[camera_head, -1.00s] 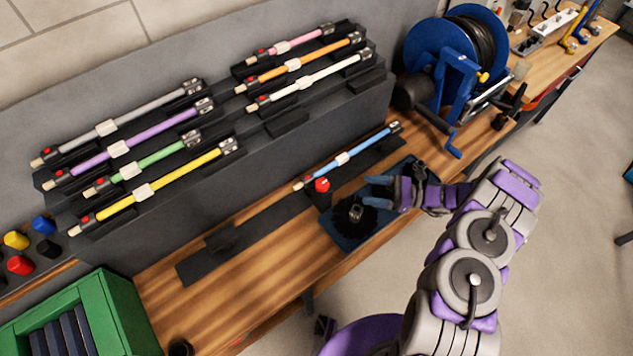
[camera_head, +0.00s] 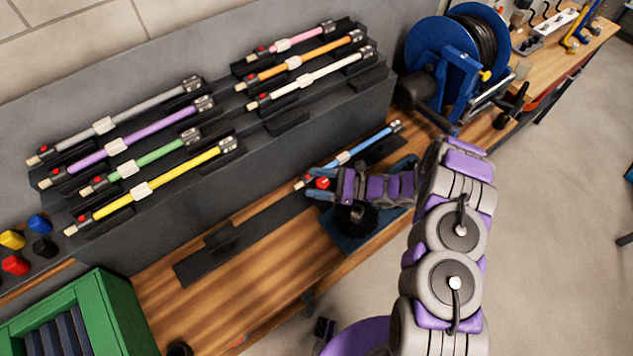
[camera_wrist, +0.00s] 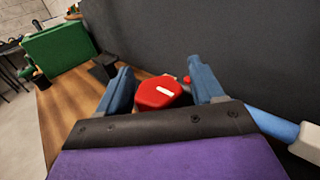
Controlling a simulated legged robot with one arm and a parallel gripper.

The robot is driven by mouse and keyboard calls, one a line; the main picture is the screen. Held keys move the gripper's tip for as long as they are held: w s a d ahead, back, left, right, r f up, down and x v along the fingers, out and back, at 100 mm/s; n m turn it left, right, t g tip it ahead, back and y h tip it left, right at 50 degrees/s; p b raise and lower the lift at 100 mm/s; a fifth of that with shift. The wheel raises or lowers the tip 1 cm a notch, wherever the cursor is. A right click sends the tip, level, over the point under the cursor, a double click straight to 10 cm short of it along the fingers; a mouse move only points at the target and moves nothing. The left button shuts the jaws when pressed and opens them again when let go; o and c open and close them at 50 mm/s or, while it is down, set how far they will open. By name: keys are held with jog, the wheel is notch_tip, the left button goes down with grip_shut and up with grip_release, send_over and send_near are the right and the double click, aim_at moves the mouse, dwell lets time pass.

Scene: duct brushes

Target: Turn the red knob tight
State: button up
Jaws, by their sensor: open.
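The red knob (camera_head: 323,183) sits at the lower left end of the blue rod (camera_head: 362,150), near the back of the wooden bench. In the wrist view the red knob (camera_wrist: 158,93) has a white mark on its top. My gripper (camera_head: 318,182) reaches in from the right at the knob. In the wrist view my gripper (camera_wrist: 160,88) is open, with one blue finger on each side of the knob and a gap visible to the right finger. Whether the left finger touches the knob I cannot tell. The blue rod (camera_wrist: 262,122) passes at the right.
A black round brush (camera_head: 355,217) lies on a dark blue tray (camera_head: 352,242) below my gripper. Several coloured rods rest on the grey rack (camera_head: 300,130) behind. A blue reel (camera_head: 425,50) stands at the right, a green cabinet (camera_head: 115,310) at the lower left.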

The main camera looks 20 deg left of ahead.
jog(key=shift+a, duration=0.2)
jog(key=c, duration=1)
